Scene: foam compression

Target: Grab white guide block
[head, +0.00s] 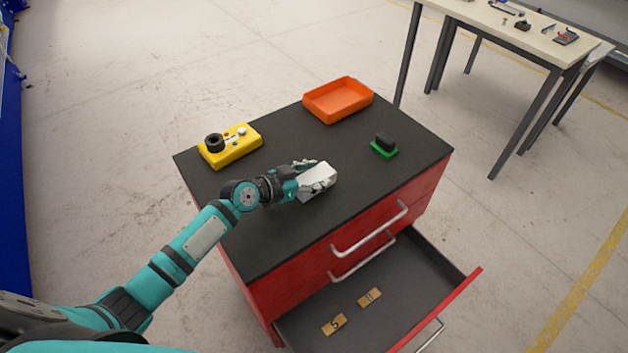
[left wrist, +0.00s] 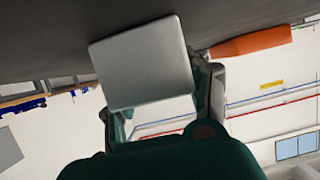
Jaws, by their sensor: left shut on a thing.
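The white guide block (head: 318,177) is at the middle of the black cabinet top in the head view. My left gripper (head: 309,176) reaches it from the left and is shut on it. In the left wrist view the block (left wrist: 145,62) shows as a pale grey plate between the fingers of the left gripper (left wrist: 160,95). I cannot tell whether the block still touches the cabinet top. My right gripper is in neither view.
A yellow box (head: 231,147) with a black ring on it stands at the back left of the cabinet top (head: 270,235). An orange tray (head: 338,100) is at the back. A black piece on a green base (head: 384,146) is at right. A lower drawer (head: 405,300) is open, holding two small numbered tags.

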